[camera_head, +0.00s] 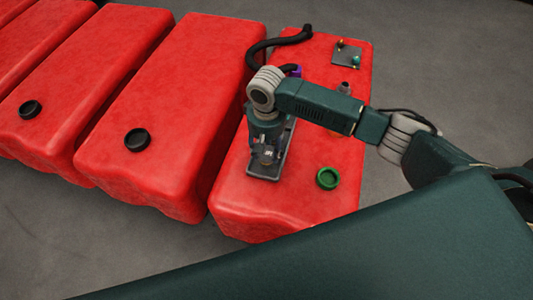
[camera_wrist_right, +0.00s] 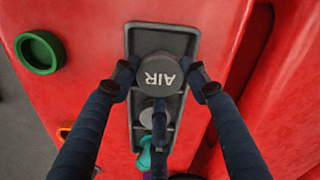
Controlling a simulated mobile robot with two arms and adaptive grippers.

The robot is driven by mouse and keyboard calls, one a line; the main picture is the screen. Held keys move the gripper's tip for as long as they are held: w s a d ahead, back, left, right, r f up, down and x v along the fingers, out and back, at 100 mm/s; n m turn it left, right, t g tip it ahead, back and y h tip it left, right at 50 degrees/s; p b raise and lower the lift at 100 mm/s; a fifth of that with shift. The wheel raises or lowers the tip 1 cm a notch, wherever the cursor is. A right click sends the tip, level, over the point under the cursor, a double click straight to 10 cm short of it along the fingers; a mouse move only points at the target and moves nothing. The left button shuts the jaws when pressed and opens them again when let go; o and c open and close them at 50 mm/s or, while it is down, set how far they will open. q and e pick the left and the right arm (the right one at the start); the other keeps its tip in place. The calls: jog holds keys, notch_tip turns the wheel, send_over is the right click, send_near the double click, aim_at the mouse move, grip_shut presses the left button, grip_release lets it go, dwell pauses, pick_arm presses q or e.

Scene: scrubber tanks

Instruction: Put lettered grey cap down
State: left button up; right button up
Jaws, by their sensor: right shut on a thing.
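The lettered grey cap (camera_wrist_right: 158,73) is round and dark, with the letters AIR upside down in the right wrist view. My right gripper (camera_wrist_right: 163,88) is shut on it, with fingers on both sides and another at its lower edge. The cap is over the end compartment of a long grey tray (camera_wrist_right: 190,45); I cannot tell whether it touches the tray's floor. In the head view my right gripper (camera_head: 266,154) points down at the near end of the tray (camera_head: 262,176), and the cap is not clear there. My left gripper is not in view.
The tray lies on a red tank (camera_head: 235,205). A green cap (camera_head: 327,178) sits right of it. A black hose (camera_head: 280,40) and a small plate (camera_head: 347,53) with fittings are farther back. Other red tanks at left carry black caps (camera_head: 137,139). A lighter grey disc (camera_wrist_right: 150,118) lies in the tray.

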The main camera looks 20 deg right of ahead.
aim_at(267, 153)
notch_tip(267, 153, down, 3)
jog(key=shift+s, duration=0.1)
jog(key=shift+f, duration=0.15)
jog(key=o, duration=0.9)
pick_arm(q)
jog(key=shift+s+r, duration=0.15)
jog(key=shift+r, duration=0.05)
pick_arm(e)
jog(key=shift+o, duration=0.2)
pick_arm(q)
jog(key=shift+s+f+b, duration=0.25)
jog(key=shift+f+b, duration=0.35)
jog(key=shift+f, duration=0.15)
pick_arm(e)
notch_tip(267, 153, up, 12)
jog(key=shift+r, duration=0.2)
